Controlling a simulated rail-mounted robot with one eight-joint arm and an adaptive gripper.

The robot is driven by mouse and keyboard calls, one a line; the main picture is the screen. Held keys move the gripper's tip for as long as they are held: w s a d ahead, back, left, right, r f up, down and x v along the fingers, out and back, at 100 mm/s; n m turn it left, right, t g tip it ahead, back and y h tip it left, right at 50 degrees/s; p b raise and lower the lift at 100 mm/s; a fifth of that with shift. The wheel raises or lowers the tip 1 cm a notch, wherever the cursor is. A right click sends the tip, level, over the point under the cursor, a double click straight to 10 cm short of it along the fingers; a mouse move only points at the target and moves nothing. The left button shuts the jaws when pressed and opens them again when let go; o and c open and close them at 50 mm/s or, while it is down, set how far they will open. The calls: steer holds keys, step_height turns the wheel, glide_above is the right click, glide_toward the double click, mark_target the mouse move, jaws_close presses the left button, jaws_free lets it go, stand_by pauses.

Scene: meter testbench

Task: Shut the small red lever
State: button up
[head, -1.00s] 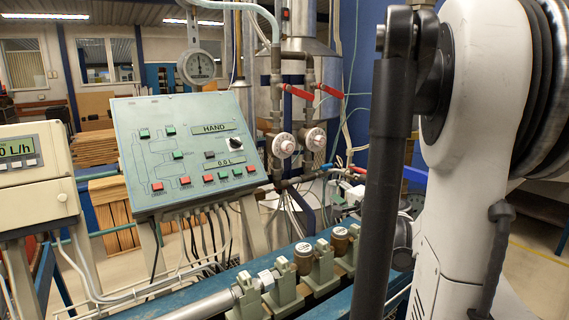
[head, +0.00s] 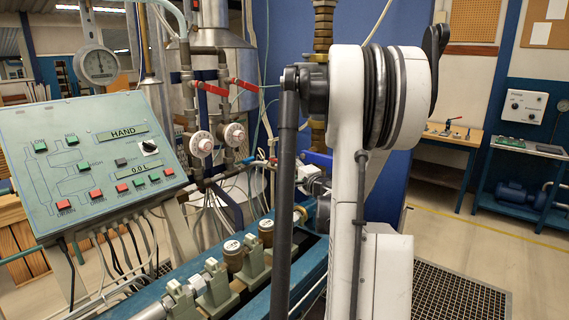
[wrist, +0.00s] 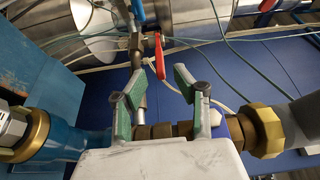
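In the wrist view a red lever (wrist: 160,56) stands beside a metal pipe, running roughly up and down the picture. My gripper (wrist: 155,83) is open, with green-padded fingers apart and nothing between them. The lever lies just beyond the fingertips, apart from them as far as I can tell. In the head view two red levers, a left one (head: 212,88) and a right one (head: 243,84), sit on the upright pipes. I cannot tell which lever the wrist view shows. My gripper is hidden in the head view.
In the wrist view a blue pipe (wrist: 65,143) and a brass fitting (wrist: 265,130) lie close around the gripper, and thin hoses cross above. Open floor lies right.

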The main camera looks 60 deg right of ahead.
mark_target(287, 165)
steer(key=shift+x, duration=2.4)
jaws_close()
